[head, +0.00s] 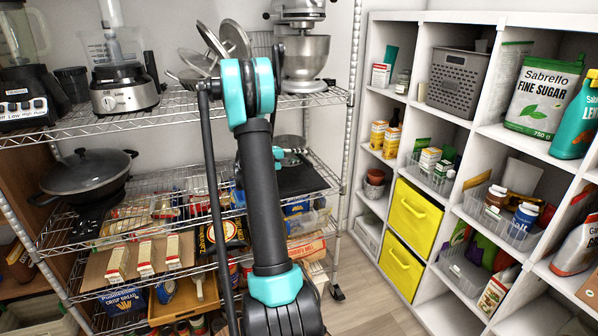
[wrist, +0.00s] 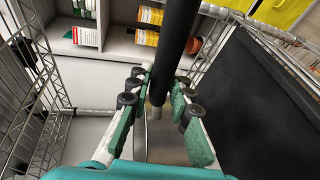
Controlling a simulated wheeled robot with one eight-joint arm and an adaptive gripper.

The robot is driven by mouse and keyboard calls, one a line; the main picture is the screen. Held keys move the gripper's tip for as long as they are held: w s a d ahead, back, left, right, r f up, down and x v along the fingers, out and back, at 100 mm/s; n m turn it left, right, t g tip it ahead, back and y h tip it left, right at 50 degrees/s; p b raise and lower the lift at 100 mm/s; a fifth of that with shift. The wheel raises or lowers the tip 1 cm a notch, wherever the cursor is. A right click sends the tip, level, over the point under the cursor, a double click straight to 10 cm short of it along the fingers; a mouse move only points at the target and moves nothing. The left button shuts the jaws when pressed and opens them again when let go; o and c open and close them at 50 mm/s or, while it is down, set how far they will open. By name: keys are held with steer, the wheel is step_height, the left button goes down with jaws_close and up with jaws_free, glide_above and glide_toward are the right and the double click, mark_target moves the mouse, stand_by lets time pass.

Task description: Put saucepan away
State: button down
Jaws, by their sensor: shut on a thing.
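The saucepan shows in the wrist view as a long black handle (wrist: 178,35) and a shiny metal part (wrist: 166,142) beneath my fingers. My gripper (wrist: 160,90) has its green-padded fingers on either side of the handle and is shut on it. In the head view, a round metal piece (head: 290,142), apparently the saucepan, shows at the middle shelf level of the wire rack (head: 345,100). My arm hides much of that area, and the gripper's fingertips cannot be made out there. I cannot tell whether the pan touches the shelf.
A black flat board (head: 303,178) lies on the middle shelf, close right of my gripper in the wrist view (wrist: 265,110). A lidded black wok (head: 88,172) stands left. A stand mixer (head: 303,50) and food processor (head: 122,80) occupy the top shelf. A white cubby shelf (head: 470,130) stands right.

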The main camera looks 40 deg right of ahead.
steer(key=shift+f, duration=3.55)
steer(key=c, duration=1.4)
jaws_free()
steer(key=shift+o, duration=0.2)
steer(key=w+v, duration=0.1)
steer(key=v, duration=1)
steer(key=s+a+f+t+y, duration=0.1)
steer(key=s+a+y, duration=0.6)
steer(key=s+a, duration=0.7)
steer(key=s+a+f+t+y, duration=0.2)
steer(key=s+a+y, duration=0.6)
steer(key=s+a, duration=0.6)
steer(key=a+f, duration=0.1)
steer(key=a, duration=0.3)
steer(key=shift+s+a+f+m+y, duration=0.3)
steer(key=shift+s+a+f, duration=0.05)
steer(key=shift+a+f, duration=0.05)
